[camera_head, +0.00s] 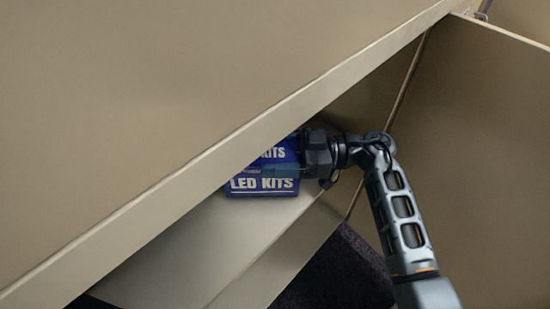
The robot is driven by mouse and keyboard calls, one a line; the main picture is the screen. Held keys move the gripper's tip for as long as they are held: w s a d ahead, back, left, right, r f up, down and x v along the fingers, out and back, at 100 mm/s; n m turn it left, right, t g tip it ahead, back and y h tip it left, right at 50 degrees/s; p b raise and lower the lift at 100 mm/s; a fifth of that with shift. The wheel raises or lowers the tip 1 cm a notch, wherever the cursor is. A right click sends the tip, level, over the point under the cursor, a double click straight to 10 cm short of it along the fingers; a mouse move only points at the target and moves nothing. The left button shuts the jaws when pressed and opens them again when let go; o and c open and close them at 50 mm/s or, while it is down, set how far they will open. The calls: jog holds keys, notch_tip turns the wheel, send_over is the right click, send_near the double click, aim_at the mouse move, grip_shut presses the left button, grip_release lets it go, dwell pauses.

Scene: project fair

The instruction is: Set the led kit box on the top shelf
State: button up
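The led kit box (250,185) is dark blue with white "LED KITS" lettering. It is in the gap between a large tan board and a lower tan surface, and its upper left part is hidden behind the board's edge. My gripper (284,165) reaches it from the right. One dark finger lies across the box's lettered side, and the other is mostly hidden at the upper edge. The fingers appear closed on the box. Whether the box touches the surface below cannot be told. The large tan shelf board (170,90) fills the upper left.
The lower tan shelf surface (190,250) slopes across the picture under the box. A tall tan panel (490,150) stands close to the right of my arm. The dark floor (335,275) shows at the bottom. The board's edge runs close above my gripper.

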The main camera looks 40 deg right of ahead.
jog(key=shift+f, duration=0.35)
jog(key=o, duration=1.6)
jog(key=shift+f, duration=0.1)
jog(key=shift+s+d+r, duration=0.1)
jog(key=shift+d+r, duration=0.05)
jog(key=shift+r, duration=0.1)
jog(key=p+v, duration=0.2)
jog(key=v, duration=0.5)
jog(key=shift+d, duration=0.1)
